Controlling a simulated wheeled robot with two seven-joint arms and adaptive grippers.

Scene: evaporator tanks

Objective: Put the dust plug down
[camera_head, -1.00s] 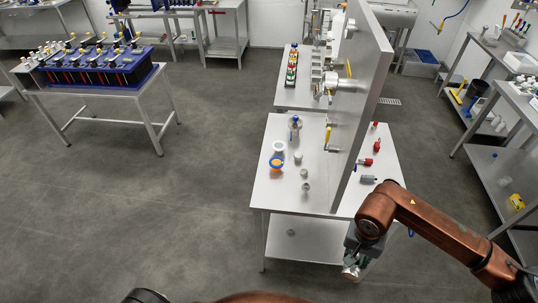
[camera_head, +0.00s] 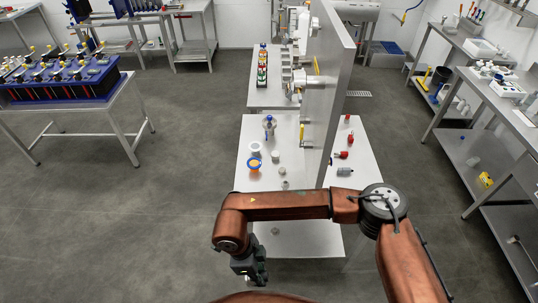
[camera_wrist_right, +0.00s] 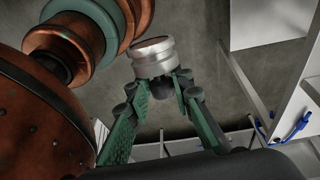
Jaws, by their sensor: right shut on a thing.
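My right gripper (camera_head: 255,275) hangs low in front of the near metal table (camera_head: 219,185), over the floor, fingers down. In the right wrist view, its green fingers (camera_wrist_right: 160,95) are shut on a silver, cylindrical plug (camera_wrist_right: 153,60), apparently the dust plug. They hold it at its narrower dark end, and the ribbed metal body sticks out beyond the fingertips. In the head view I cannot make out the plug at the gripper. My left gripper is not in view.
An upright panel (camera_head: 327,100) divides the table. Red fittings (camera_head: 341,155) and a grey cylinder (camera_head: 344,172) lie to its right.

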